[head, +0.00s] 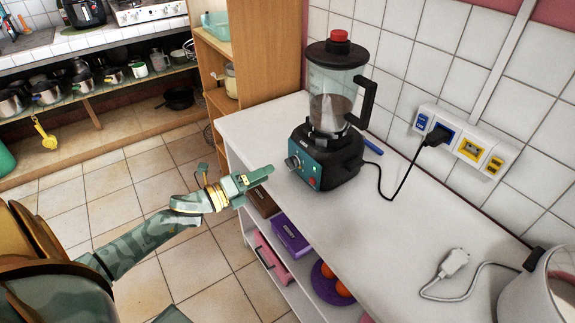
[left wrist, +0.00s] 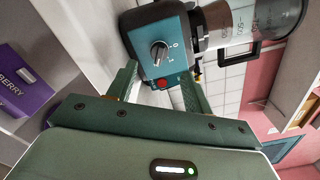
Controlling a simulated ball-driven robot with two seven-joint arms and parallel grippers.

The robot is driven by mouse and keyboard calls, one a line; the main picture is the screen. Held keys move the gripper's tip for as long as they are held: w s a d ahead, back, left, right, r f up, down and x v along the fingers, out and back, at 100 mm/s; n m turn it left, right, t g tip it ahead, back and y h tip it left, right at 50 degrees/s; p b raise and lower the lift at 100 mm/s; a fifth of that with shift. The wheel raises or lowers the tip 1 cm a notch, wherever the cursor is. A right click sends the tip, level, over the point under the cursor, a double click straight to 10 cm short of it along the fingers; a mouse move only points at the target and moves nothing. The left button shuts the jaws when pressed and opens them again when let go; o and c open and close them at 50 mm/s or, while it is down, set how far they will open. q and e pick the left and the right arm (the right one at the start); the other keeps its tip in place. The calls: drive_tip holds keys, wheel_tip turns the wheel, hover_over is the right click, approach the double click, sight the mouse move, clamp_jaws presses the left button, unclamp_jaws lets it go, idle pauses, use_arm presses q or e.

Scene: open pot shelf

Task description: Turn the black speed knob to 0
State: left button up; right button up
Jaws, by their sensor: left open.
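The black speed knob (head: 292,163) is on the teal front panel of the blender (head: 322,149), which stands upright on the white counter. In the left wrist view the knob (left wrist: 159,54) shows face-on with a pale pointer line and small marks to its right, one looking like 0. I cannot tell which mark it points to. A red button (left wrist: 162,84) sits below it. My left gripper (head: 266,173) is open and empty, in front of the panel and apart from the knob. In the left wrist view its fingers (left wrist: 161,88) spread on either side below the knob. My right gripper is out of view.
The blender's cable runs to a wall socket strip (head: 465,142). A white plug (head: 454,262) lies loose on the counter (head: 390,225) near a metal-and-white appliance (head: 540,290). A blue pen-like item (head: 373,146) lies behind the blender.

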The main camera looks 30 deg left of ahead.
sight(287, 165)
use_arm(q)
drive_tip(key=x, duration=0.8)
drive_tip(key=shift+b, duration=0.3)
drive_tip(key=shift+s, duration=0.1)
drive_tip(key=c, duration=1)
